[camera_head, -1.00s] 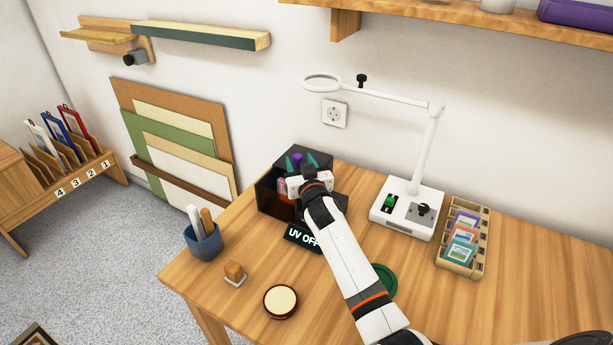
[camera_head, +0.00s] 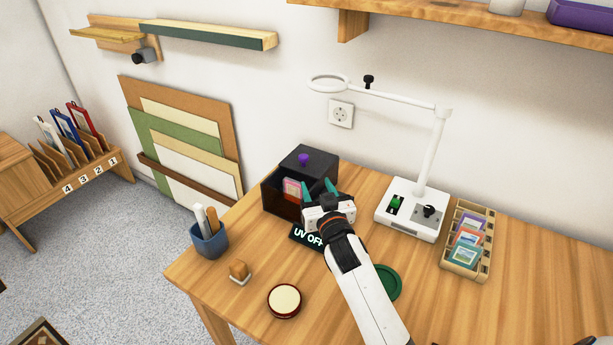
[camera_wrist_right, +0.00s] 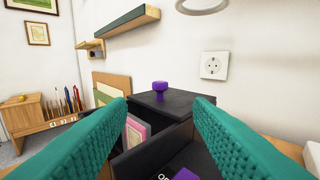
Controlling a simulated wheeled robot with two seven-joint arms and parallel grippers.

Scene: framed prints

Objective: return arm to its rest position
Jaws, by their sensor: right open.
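My right gripper (camera_head: 320,188) is open, its two teal fingers spread, and it is just in front and to the right of the black box (camera_head: 310,160) on the table. Nothing is held between the fingers. In the right wrist view the teal fingers (camera_wrist_right: 162,108) stand apart on either side of the box, which has a purple knob (camera_wrist_right: 160,86) on top. A pink-edged card (camera_head: 292,188) stands inside the box's open front. My left gripper is not in view.
A white magnifier lamp (camera_head: 411,208) and a wooden card rack (camera_head: 467,240) stand right of my arm. A blue pen cup (camera_head: 209,240), a small wooden-topped block (camera_head: 239,271), a round cream-topped pad (camera_head: 284,300) and a green disc (camera_head: 387,282) are on the table (camera_head: 215,275). A shelf (camera_head: 480,22) is above.

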